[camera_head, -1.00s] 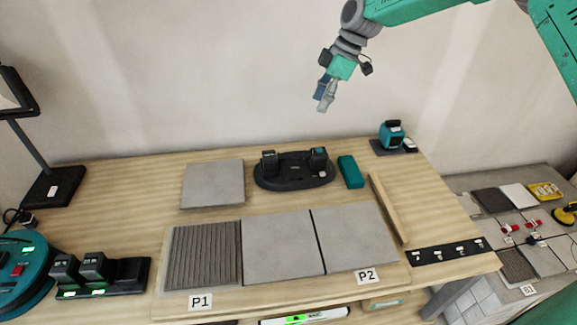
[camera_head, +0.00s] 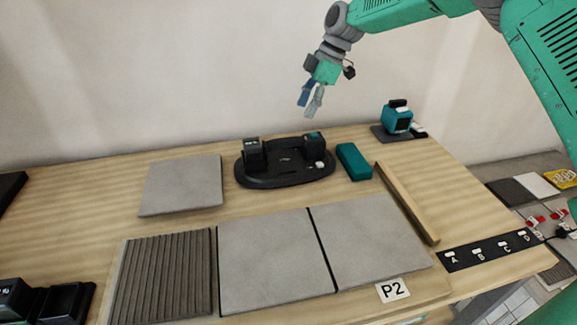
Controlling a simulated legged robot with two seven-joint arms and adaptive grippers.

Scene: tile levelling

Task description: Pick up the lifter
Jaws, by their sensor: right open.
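No thing in view is plainly marked as the lifter. A black oval base (camera_head: 284,177) with two upright black blocks (camera_head: 252,155) stands at the back middle of the bench; I cannot tell if it is the lifter. A teal device (camera_head: 397,118) sits on a dark pad at the back right. My right gripper (camera_head: 308,110) hangs in the air in front of the wall, above the oval base in the picture. It points downward, its fingers are apart and nothing is between them. My left gripper is not in view.
A teal block (camera_head: 353,162) and a wooden strip (camera_head: 407,203) lie right of the oval base. A loose grey tile (camera_head: 181,186) lies left. Two smooth tiles (camera_head: 275,262) and a ridged bed (camera_head: 163,278) fill the front. A side table with more items stands at right.

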